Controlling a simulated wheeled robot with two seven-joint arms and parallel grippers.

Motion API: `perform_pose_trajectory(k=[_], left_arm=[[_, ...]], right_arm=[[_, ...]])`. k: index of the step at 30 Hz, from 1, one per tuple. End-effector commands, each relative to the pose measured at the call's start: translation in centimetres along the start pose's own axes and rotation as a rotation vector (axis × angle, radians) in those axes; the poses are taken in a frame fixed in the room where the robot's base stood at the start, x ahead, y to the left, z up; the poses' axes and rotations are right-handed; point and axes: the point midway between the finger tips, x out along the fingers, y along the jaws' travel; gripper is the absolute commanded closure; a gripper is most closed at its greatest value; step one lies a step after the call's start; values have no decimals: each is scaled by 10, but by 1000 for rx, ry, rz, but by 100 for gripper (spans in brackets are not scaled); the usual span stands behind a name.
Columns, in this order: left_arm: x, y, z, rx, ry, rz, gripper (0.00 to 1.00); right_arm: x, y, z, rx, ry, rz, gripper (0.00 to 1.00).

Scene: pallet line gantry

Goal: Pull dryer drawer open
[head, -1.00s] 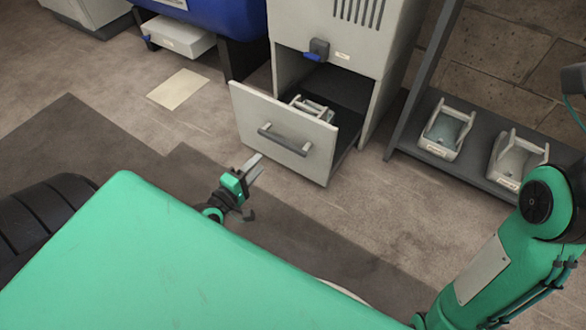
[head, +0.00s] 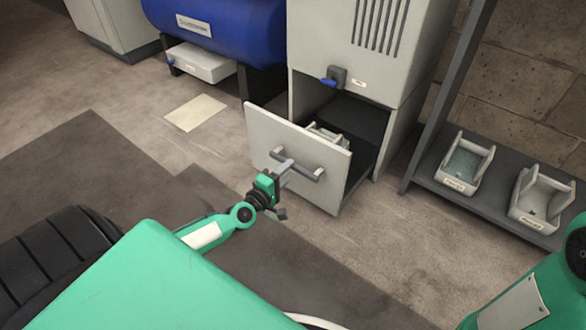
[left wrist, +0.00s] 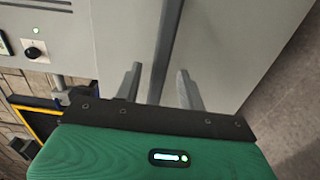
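The dryer drawer (head: 318,194) stands out from the pale grey dryer cabinet (head: 338,42), with a gap into its inside showing behind the front. A grey bar handle (head: 307,169) crosses its front. My left gripper (head: 285,167) is at the handle's left part. In the left wrist view, the dark handle bar (left wrist: 165,45) runs between the two fingers (left wrist: 160,86), with a small gap seeming to show beside each, so the gripper looks open around it. My right gripper is out of view; only part of my right arm shows at the lower right.
A pale tray-like item (head: 326,134) sits inside the drawer. A blue tank (head: 215,28) stands left of the dryer. A dark rack (head: 412,178) with two pale bins (head: 467,166) stands at the right. The floor before the drawer is clear.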

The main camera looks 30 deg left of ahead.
Motion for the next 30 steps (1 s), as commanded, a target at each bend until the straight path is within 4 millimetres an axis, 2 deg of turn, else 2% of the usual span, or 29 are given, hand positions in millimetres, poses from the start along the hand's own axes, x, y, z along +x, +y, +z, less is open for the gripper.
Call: perform_pose_trajectory(k=[3, 7, 19, 20, 24, 26, 30], left_arm=[[16, 0, 0, -1, -1, 1, 60], [27, 0, 0, -1, 0, 1, 60], [33, 0, 0, 0, -1, 0, 60], [33, 0, 0, 0, -1, 0, 62], [33, 0, 0, 0, -1, 0, 89], [33, 0, 0, 0, -1, 0, 100], [33, 0, 0, 0, -1, 0, 100]], right_arm=[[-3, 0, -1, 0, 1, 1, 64], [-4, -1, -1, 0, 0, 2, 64], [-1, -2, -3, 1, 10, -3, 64], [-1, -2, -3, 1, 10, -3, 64], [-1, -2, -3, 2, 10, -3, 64], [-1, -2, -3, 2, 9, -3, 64], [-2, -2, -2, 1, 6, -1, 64]])
